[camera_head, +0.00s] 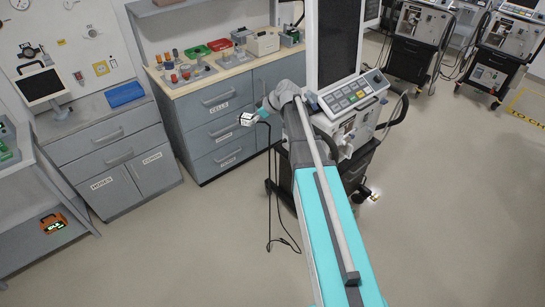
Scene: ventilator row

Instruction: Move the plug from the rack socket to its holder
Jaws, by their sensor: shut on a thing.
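My gripper (263,117) is small in view at the end of my arm, in front of the grey drawer cabinet and left of the nearest ventilator (352,102). It is shut, and a dark cable (269,185) hangs from it. The plug itself is too small and covered to make out clearly. The cable drops towards the floor, bends there and runs right, behind my arm towards the ventilator's cart. A small white block with dark marks (247,119) shows beside my gripper. I cannot make out the rack socket or the plug's holder.
A drawer cabinet (215,130) carries small parts and red and green trays. A lower cabinet (115,150) with a blue box (125,95) and a monitor (41,87) stands left. More ventilators (420,38) stand back right. The floor (190,245) is clear in front.

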